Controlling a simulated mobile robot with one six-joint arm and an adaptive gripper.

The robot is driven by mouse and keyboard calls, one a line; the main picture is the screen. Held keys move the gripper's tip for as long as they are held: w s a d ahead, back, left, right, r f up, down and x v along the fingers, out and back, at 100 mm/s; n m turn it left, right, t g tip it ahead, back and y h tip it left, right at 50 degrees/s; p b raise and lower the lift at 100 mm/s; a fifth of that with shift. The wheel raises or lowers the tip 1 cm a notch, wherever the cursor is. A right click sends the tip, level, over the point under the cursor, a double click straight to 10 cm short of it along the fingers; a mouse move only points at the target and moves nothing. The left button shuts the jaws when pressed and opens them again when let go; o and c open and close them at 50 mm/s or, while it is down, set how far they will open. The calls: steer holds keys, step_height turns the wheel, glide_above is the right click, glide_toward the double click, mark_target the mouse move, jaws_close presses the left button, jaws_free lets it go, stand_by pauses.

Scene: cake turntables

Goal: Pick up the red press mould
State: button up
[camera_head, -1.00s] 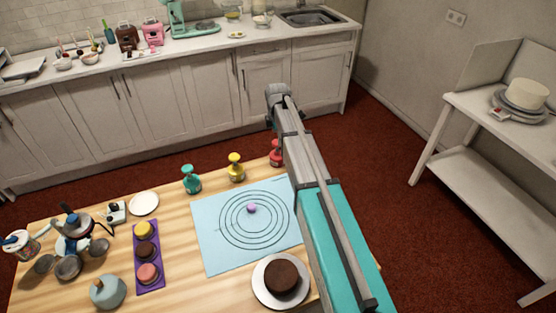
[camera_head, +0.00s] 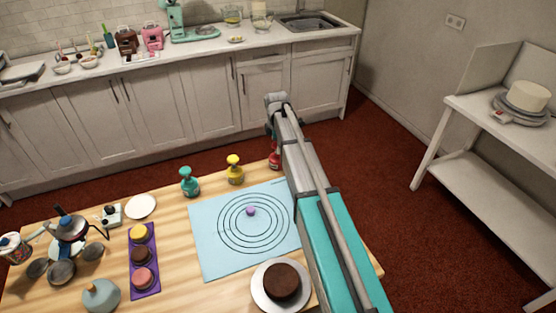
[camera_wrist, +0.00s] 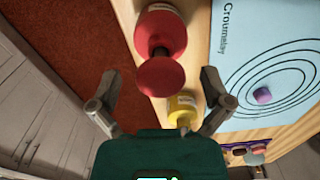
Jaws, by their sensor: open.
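The red press mould (camera_head: 274,158) stands at the back edge of the wooden table, partly hidden behind my arm in the head view. In the wrist view the red press mould (camera_wrist: 161,50) shows large, its round top knob pointing toward the camera. My gripper (camera_wrist: 160,85) is open, its two fingers spread to either side just below the red knob in the picture. Nothing is between the fingers in a grip. The yellow press mould (camera_head: 235,170) stands to the left of the red one, and it also shows in the wrist view (camera_wrist: 181,108) near the right finger.
A teal press mould (camera_head: 189,182) stands further left. A blue mat (camera_head: 215,250) with rings and a small purple piece (camera_head: 250,211) lies in front. A chocolate cake (camera_head: 282,281) sits on a plate. Beyond the table's back edge is open red floor (camera_head: 225,145).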

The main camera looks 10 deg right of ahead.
jaws_close()
stand_by(0.4)
steer(key=shift+r, duration=0.15)
step_height(320, 180, up, 2)
steer(key=shift+r+p, duration=0.1)
steer(key=shift+p, duration=1.1)
steer(key=s+a+r+p, duration=0.6)
steer(key=s+r+p, duration=0.4)
steer(key=s, duration=0.2)
steer(key=shift+s+r+p, duration=0.25)
steer(key=shift+s+p, duration=0.05)
